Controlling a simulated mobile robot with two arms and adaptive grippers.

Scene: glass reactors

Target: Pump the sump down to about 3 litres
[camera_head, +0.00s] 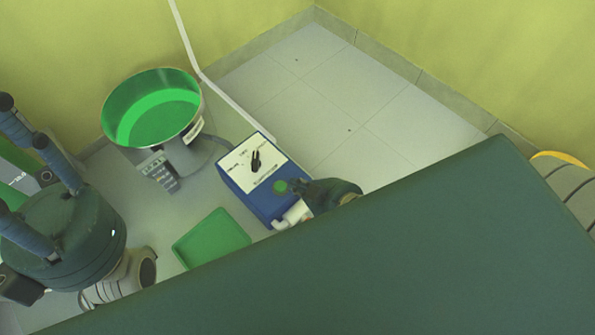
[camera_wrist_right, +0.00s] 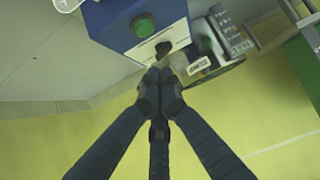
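The sump (camera_head: 160,105) is a round vessel holding bright green liquid, at the left in the head view; its SUMP label (camera_wrist_right: 199,66) shows in the right wrist view. I cannot read the litres. A blue pump box (camera_head: 262,205) with a white top and a black knob (camera_head: 255,161) stands to its right. A green button (camera_head: 280,186) is on the box; it also shows in the wrist view (camera_wrist_right: 143,26). My right gripper (camera_wrist_right: 160,78) has its fingers together, empty, close to the box; contact is unclear. My left gripper (camera_head: 25,165) has its fingers spread at the left.
A display unit (camera_head: 160,172) with small text is in front of the sump. A green tray (camera_head: 212,238) lies on the floor in front of the box. A white pipe (camera_head: 235,108) runs along the floor and up the yellow wall. The tiled floor behind is clear.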

